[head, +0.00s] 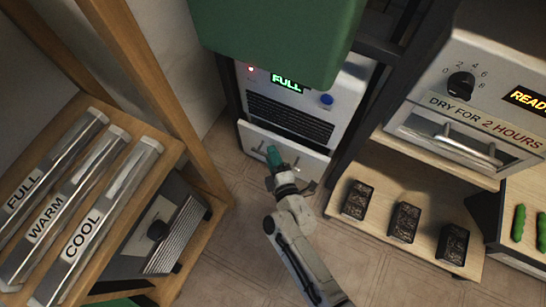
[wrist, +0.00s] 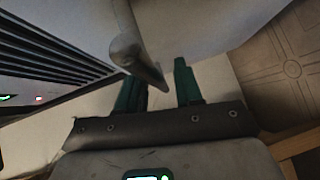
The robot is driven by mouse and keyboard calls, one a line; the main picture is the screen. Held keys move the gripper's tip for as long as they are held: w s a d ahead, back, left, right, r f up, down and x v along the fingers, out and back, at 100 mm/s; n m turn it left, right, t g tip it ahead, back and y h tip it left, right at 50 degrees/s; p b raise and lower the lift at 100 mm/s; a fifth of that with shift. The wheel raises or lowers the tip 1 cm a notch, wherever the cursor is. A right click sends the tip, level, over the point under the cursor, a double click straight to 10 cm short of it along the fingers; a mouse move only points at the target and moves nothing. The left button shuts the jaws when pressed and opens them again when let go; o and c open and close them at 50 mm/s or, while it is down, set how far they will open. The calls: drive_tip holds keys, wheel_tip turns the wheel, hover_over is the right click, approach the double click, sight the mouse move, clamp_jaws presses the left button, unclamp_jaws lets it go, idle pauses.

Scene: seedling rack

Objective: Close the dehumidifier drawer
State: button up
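The dehumidifier (head: 338,86) is a white unit with a green lit "FULL" display, a red light, a blue button and a dark vent. Its white drawer (head: 312,164) is at the bottom, below the vent. The drawer front seems to stand out a little, but I cannot tell how far. My gripper (head: 273,154) is at the drawer front, beside its handle. In the wrist view my gripper (wrist: 160,80) has two teal fingers apart with a gap between them. The grey handle (wrist: 138,55) reaches in front of the left finger; contact is unclear.
A wooden shelf with "FULL", "WARM" and "COOL" labelled bars (head: 85,235) stands at left. A green box (head: 275,35) overhangs the dehumidifier. At right, a wooden board (head: 385,222) holds dark blocks below a "DRY FOR 2 HOURS" oven (head: 470,110). Tiled floor (head: 215,240) lies between.

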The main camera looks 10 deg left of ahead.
clamp_jaws()
idle(0.4)
